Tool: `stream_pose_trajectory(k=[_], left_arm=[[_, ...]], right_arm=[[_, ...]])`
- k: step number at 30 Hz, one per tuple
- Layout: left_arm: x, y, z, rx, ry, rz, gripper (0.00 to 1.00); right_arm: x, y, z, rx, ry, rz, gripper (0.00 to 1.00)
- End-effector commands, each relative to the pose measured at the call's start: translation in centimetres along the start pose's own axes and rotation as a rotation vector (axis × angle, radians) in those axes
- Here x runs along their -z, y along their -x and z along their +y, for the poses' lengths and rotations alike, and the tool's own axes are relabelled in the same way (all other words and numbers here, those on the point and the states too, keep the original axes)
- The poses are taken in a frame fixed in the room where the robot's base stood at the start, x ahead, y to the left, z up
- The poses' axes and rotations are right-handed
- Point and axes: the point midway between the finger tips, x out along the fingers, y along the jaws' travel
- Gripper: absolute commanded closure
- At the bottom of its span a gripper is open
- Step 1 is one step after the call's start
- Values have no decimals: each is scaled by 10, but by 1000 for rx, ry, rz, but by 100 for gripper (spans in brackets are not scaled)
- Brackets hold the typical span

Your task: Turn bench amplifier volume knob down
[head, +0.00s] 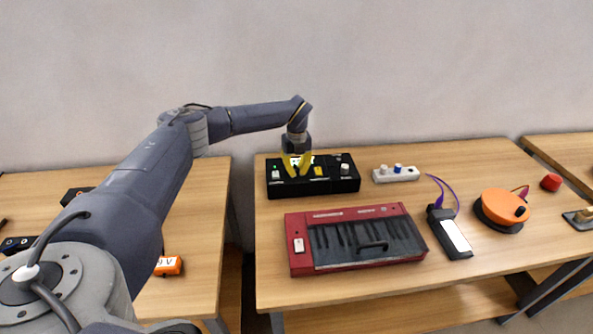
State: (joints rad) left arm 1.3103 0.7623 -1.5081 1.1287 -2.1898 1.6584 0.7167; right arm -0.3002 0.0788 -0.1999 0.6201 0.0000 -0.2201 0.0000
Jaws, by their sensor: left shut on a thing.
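The bench amplifier seems to be the black box (350,184) at the back left of the middle table. Its top carries a pale switch with a green light at the left, a yellow part (319,171) near the middle and a small pale knob (345,168) at the right. My left gripper (297,172) reaches down onto the box from above, its yellow fingers shut left of the yellow part. What they grip looks like a knob on the box, mostly hidden between the fingers. My right gripper is not in view.
A red keyboard (300,262) lies in front of the box. A white strip with knobs (396,174), a dark device with a purple cable (451,236) and an orange disc (505,205) lie to the right. A red knob (550,182) sits farther right. A wall stands behind.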

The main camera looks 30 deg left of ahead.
Motion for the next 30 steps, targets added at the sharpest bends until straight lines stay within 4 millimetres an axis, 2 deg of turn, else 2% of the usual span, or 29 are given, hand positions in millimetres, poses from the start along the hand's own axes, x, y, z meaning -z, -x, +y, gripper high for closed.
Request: stream_pose_trajectory(k=[22,23,30], left_arm=[[-5,5,-1,9,48,-13,100],[-5,5,-1,9,48,-13,86],[-3,2,0,4,48,-7,58]], right_arm=[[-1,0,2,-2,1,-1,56],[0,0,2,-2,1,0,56],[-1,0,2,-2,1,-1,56]])
